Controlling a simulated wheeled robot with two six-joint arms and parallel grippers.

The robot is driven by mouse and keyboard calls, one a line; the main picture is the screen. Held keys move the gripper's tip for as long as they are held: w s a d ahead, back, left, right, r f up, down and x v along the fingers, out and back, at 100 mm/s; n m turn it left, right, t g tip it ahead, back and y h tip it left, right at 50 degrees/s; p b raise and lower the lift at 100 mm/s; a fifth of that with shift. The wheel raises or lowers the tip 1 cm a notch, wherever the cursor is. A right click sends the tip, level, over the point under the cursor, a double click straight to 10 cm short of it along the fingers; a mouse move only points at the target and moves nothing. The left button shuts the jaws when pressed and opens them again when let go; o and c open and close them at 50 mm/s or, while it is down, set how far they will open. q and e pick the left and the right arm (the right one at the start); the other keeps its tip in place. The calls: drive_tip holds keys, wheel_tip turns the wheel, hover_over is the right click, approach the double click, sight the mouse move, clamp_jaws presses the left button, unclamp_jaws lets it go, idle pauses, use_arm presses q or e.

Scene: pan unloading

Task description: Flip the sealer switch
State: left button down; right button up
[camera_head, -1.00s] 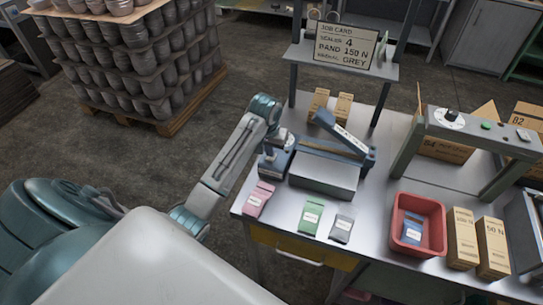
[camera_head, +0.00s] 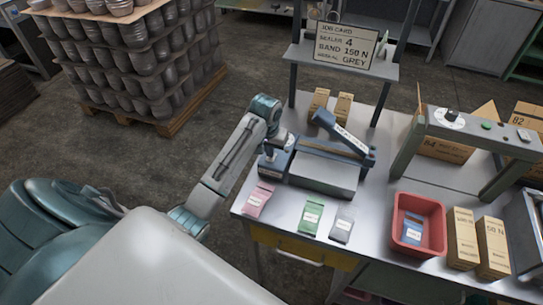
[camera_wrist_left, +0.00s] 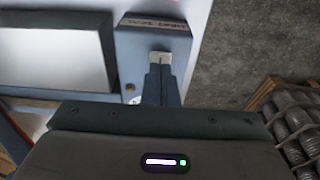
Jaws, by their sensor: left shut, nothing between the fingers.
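The sealer (camera_head: 323,172) stands on the metal bench, with its long arm raised at an angle. At its left end is a blue-grey switch box, seen in the wrist view (camera_wrist_left: 128,45) with a label strip on top and a small brass-coloured spot. A small pale switch (camera_wrist_left: 160,57) sits on the box. My left gripper (camera_wrist_left: 159,70) is shut and empty, its fingertips right at the switch; I cannot tell whether they touch. In the head view the gripper (camera_head: 269,153) is over the box and hides the switch. My right gripper is not in view.
Pink (camera_head: 258,199), green (camera_head: 311,214) and grey (camera_head: 342,224) pouches lie along the bench front. A red bin (camera_head: 441,243) holds a blue pouch. A job card (camera_head: 345,45) reads sealer 4, band 150 N, grey. A frame with a dial (camera_head: 451,117) stands right.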

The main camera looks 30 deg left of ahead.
use_arm(q)
drive_tip(key=shift+f, duration=0.45)
drive_tip(key=shift+f, duration=0.25)
idle(0.3)
drive_tip(key=shift+r+p, duration=0.35)
drive_tip(key=shift+r, duration=3.15)
